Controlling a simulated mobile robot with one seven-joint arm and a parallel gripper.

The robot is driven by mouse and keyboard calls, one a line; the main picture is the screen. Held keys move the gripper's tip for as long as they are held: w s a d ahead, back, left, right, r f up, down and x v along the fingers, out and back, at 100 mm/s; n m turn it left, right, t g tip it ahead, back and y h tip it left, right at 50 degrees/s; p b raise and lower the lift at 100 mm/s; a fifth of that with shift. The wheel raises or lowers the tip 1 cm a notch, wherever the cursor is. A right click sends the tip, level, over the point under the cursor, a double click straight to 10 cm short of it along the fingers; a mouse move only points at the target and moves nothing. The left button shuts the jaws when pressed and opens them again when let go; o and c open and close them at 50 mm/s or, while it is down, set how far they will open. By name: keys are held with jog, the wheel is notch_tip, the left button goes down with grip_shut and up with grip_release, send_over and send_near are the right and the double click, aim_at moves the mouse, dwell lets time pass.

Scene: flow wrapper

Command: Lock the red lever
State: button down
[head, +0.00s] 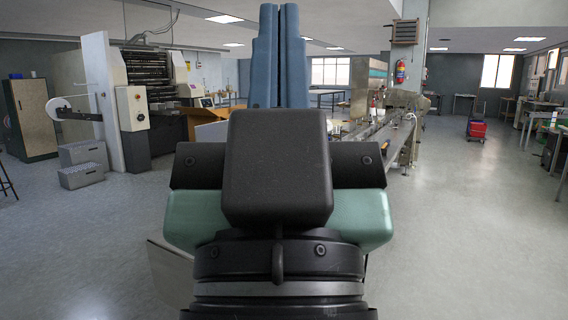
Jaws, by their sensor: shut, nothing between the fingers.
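My gripper (279,12) fills the middle of the head view, seen from behind, with its two blue fingers pointing up and away. The fingers stand side by side, shut, with nothing seen between them. A long metal machine with a conveyor bed (385,133) stands ahead to the right of the gripper. Its left part is hidden behind my gripper. I cannot make out a red lever for sure. A small red spot (373,106) shows on the machine, too small to identify. The gripper looks well apart from the machine.
A large grey and black machine (132,105) stands at left, with grey steps (83,166) before it and a cabinet (31,118) beside it. A red bin (477,128) stands at right.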

notch_tip(320, 180, up, 22)
jog(key=p, duration=1.9)
jog(key=shift+w, duration=0.1)
